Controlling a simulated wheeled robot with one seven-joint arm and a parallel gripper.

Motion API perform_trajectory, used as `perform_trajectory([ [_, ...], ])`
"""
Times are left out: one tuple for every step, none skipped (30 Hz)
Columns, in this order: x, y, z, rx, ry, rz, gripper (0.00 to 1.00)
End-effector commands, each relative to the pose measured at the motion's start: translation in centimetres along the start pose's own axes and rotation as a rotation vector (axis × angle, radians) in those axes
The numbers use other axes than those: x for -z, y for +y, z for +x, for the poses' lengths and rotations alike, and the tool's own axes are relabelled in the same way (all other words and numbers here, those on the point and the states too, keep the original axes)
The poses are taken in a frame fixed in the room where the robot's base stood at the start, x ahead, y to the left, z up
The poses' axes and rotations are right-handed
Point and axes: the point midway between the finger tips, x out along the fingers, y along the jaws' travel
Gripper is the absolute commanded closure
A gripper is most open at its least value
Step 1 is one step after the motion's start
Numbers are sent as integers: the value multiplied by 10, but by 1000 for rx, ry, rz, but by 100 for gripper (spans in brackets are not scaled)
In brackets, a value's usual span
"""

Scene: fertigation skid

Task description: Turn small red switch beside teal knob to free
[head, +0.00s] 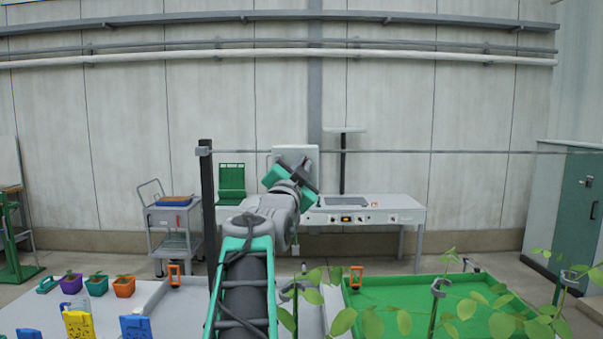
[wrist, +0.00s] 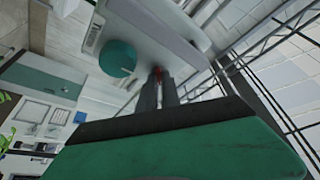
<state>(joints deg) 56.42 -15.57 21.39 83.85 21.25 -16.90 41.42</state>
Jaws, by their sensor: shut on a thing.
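The teal knob (wrist: 117,58) is round and sits on a pale grey box, upper left of the fingers in the wrist view. The small red switch (wrist: 157,70) shows as a bit of red between the fingertips, right of the knob. My gripper (wrist: 159,80) is shut on the red switch, and its fingers hide most of it. I cannot tell which position the switch is in. In the head view my gripper (head: 291,174) is in front of the grey box (head: 296,152) on the wall side. The knob and switch cannot be made out there.
A grey bench (head: 375,215) with a small control panel stands below the box. A dark post (head: 207,210) and a trolley (head: 172,222) are to the left. A thin horizontal rail (head: 450,151) crosses at gripper height. A green tray (head: 400,300) and leafy plants (head: 343,320) are in front.

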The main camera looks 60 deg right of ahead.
Motion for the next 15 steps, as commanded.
perform_trajectory([
  [-4, 6, -2, 10, 2, -25, 100],
  [-5, 6, -2, 18, 3, -44, 100],
  [-4, 7, -2, 29, 4, -71, 100],
  [-5, 7, -2, 38, 4, -92, 100],
  [-5, 8, -2, 47, 4, -115, 100],
  [-5, 9, -2, 59, 4, -147, 100],
  [-5, 9, -2, 70, 3, -171, 100],
  [-6, 10, -2, 79, 3, -197, 100],
  [-5, 10, -2, 93, 3, -233, 100],
  [-5, 10, -2, 105, 4, -258, 100],
  [-4, 10, -2, 116, 4, -285, 100],
  [-4, 10, -2, 131, 4, -321, 100],
  [-4, 10, -2, 141, 4, -347, 100],
  [-4, 11, -2, 151, 3, -374, 100],
  [-4, 11, -1, 166, 2, -409, 100],
])
